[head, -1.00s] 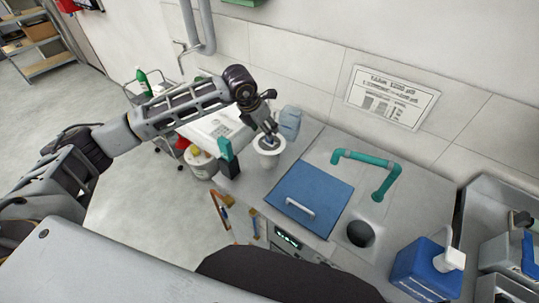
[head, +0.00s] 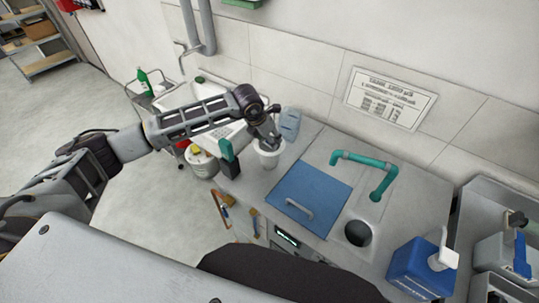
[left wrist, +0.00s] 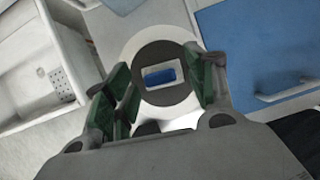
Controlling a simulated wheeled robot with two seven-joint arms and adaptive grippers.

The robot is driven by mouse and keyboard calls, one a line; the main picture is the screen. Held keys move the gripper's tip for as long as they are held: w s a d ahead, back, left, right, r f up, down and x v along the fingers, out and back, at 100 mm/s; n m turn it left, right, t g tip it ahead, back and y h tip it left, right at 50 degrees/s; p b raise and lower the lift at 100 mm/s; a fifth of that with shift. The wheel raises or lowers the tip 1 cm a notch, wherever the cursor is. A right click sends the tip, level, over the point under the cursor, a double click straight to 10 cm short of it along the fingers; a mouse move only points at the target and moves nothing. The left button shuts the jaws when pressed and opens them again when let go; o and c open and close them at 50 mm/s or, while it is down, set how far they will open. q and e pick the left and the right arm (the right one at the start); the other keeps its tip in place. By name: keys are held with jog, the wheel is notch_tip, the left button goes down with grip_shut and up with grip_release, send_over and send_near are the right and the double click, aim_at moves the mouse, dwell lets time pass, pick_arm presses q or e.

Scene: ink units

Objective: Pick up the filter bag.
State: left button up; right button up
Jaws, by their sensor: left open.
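A white round pot (head: 269,158) stands on the counter at its left end. In the left wrist view, a dark grey round piece (left wrist: 183,94) with a small blue-and-white rectangle at its centre sits within the pot's white rim (left wrist: 136,44). I take this piece for the filter bag's top; its body is hidden. My left gripper (head: 269,142) is over the pot. In the wrist view the green-padded fingers of the left gripper (left wrist: 163,88) are open, one on either side of the dark piece. I cannot tell whether they touch it. My right gripper is not in view.
A grey-blue container (head: 289,124) stands just behind the pot. A dark box with a teal top (head: 228,160) is left of it. A blue lid (head: 313,195), a teal pipe (head: 372,164) and a blue jug (head: 420,268) are to the right. A white sink (left wrist: 35,75) lies left.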

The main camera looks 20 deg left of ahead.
pick_arm(q)
jog(key=shift+c, duration=0.5)
grip_shut()
